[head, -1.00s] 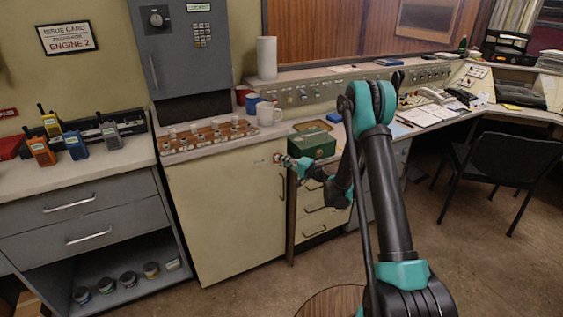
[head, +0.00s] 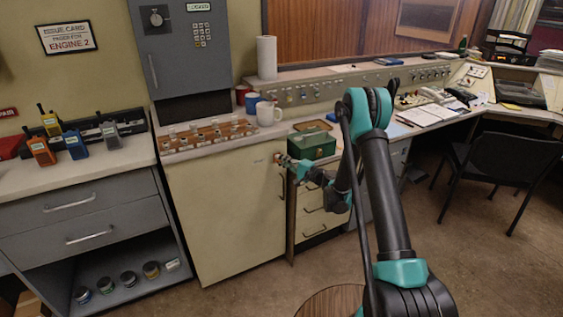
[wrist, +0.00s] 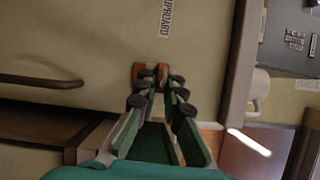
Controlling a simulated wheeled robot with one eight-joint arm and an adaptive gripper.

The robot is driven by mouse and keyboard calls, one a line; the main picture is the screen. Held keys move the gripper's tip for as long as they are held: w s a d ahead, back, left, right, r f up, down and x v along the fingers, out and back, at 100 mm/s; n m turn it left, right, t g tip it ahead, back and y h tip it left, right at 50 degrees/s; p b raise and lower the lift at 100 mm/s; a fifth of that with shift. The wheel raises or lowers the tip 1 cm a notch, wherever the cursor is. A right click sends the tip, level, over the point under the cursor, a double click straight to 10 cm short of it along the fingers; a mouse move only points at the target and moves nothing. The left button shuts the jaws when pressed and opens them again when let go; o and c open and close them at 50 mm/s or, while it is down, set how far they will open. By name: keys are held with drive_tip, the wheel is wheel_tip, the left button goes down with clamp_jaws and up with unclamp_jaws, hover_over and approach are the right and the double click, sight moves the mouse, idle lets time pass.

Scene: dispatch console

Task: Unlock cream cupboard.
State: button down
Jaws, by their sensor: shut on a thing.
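The cream cupboard (head: 225,215) stands below the counter with its door closed; its dark handle (head: 281,183) is at the door's right side and also shows in the wrist view (wrist: 42,82). My gripper (head: 281,159) is at the door's upper right corner. In the wrist view my gripper (wrist: 154,88) is shut on a small orange-brown piece, seemingly the key (wrist: 150,67), right against the door face. The fingertips cover most of it, and the keyhole is hidden. A label ending in "UPBOARD" (wrist: 166,18) is on the door beside it.
A wooden rack (head: 208,134) with several small pieces lies on the counter above the cupboard. A green box (head: 312,146) and mugs (head: 268,114) stand nearby. Drawers (head: 318,222) adjoin the door on the right. The floor before the cupboard is clear.

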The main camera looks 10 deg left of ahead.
drive_tip(key=c, duration=1.6)
unclamp_jaws()
drive_tip(key=shift+w+a, duration=0.15)
drive_tip(key=shift+w, duration=0.05)
drive_tip(key=shift+o, duration=0.2)
drive_tip(key=shift+s+d, duration=0.2)
